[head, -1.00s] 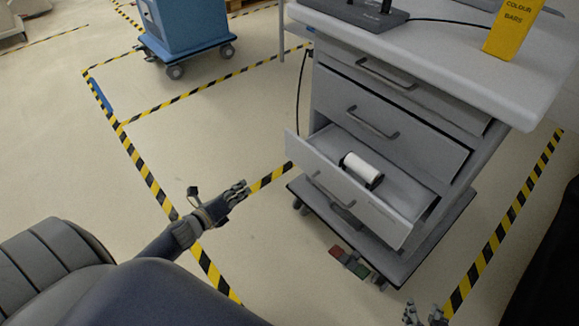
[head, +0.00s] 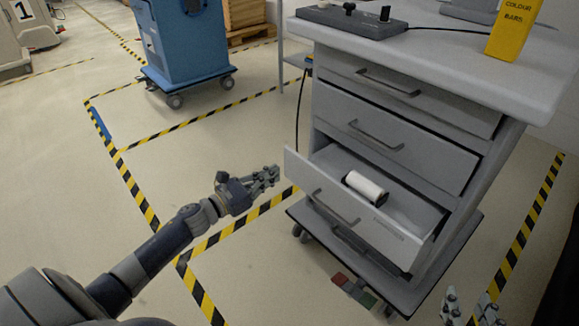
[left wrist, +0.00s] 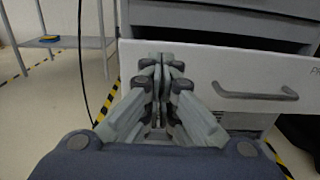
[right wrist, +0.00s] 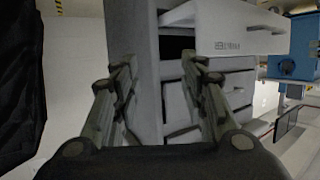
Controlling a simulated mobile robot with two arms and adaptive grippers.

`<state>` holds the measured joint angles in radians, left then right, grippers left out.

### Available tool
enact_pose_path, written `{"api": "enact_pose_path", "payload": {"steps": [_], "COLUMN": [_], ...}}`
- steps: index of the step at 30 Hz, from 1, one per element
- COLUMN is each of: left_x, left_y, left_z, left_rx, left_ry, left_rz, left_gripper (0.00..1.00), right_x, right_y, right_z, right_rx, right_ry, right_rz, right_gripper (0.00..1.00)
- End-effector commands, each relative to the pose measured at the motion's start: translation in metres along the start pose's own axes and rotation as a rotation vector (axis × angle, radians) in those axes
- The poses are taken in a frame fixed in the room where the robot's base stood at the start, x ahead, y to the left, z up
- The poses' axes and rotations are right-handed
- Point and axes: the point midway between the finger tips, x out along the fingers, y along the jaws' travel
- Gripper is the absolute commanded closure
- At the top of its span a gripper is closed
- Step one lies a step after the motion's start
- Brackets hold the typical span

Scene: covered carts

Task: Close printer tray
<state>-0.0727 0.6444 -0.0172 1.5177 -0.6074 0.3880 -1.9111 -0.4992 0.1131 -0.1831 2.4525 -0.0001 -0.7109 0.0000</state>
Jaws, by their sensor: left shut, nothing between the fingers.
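The pulled-out drawer (head: 345,202) of the grey cart is the printer tray. It is open towards me and holds a white paper roll (head: 366,187). Its front and handle (left wrist: 255,94) also show in the left wrist view. My left gripper (head: 276,173) is shut and empty, just left of the drawer front's left end. In the left wrist view its fingertips (left wrist: 165,62) overlap the front, left of the handle; contact cannot be told. My right gripper (head: 470,310) is open and empty, low beside the cart's right. The drawer's labelled end (right wrist: 240,38) shows above its fingers (right wrist: 160,75).
The cart's worktop (head: 430,65) overhangs the drawers and bears a control panel (head: 350,20) and a yellow box (head: 513,28). Closed drawers sit above the open one. A wheeled base (head: 330,235) with pedals (head: 355,290) juts out below.

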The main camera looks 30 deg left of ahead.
Motion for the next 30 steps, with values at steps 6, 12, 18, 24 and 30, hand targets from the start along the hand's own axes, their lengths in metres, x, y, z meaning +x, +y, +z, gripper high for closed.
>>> {"api": "enact_pose_path", "payload": {"steps": [6, 12, 18, 24, 30], "left_x": [0.037, 0.06, 0.07, 0.07, 0.071], "left_y": [0.001, 0.0, 0.0, 0.0, 0.0], "left_z": [0.0, 0.0, 0.0, -0.001, -0.001], "left_rx": [0.001, 0.0, 0.0, -0.001, -0.001], "left_ry": [-0.002, -0.001, 0.001, 0.001, 0.001], "left_rz": [0.001, 0.0, 0.001, 0.001, 0.001], "left_gripper": [1.0, 1.0, 1.0, 1.0, 1.0], "right_x": [0.003, 0.002, 0.001, 0.001, 0.001], "right_y": [-0.003, -0.006, -0.007, -0.007, -0.007], "right_z": [-0.022, -0.041, -0.05, -0.051, -0.051], "right_rx": [0.001, 0.002, 0.002, 0.002, 0.003], "right_ry": [0.116, 0.208, 0.249, 0.255, 0.257], "right_rz": [-0.007, -0.012, -0.015, -0.015, -0.015], "right_gripper": [0.6, 0.6, 0.6, 0.6, 0.6]}}
